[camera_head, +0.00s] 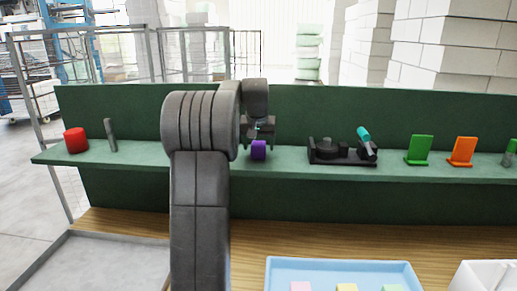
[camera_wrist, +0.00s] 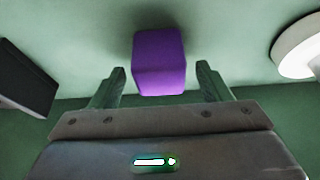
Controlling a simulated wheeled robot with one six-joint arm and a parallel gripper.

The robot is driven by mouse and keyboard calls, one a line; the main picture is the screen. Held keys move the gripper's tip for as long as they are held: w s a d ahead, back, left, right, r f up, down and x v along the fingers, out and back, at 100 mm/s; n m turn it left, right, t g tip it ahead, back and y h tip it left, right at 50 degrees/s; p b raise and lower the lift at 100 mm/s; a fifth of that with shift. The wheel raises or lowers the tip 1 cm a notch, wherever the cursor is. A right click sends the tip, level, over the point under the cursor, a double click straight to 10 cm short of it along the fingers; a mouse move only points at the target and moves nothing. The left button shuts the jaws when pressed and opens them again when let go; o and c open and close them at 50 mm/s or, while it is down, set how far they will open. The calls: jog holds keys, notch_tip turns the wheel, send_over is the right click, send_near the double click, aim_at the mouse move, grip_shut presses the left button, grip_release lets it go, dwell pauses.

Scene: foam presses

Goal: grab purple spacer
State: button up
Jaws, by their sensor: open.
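The purple spacer (camera_head: 258,150) is a small block on the green shelf (camera_head: 215,163), just below my gripper (camera_head: 258,132) in the head view. In the wrist view the purple spacer (camera_wrist: 159,62) shows beyond and between the two fingertips of my gripper (camera_wrist: 161,75). The fingers are apart, with a gap on each side of the spacer. No contact between the fingers and the spacer shows. My arm covers part of the shelf to the left of the spacer.
A red cylinder (camera_head: 75,140) and a grey upright piece (camera_head: 111,135) stand at left. A black fixture with a teal-tipped handle (camera_head: 342,151) is close on the right. Green (camera_head: 419,150) and orange (camera_head: 462,152) stands are further right. A blue tray (camera_head: 340,268) lies below.

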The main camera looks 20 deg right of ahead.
jog(key=shift+x, duration=1.1)
jog(key=c, duration=1.1)
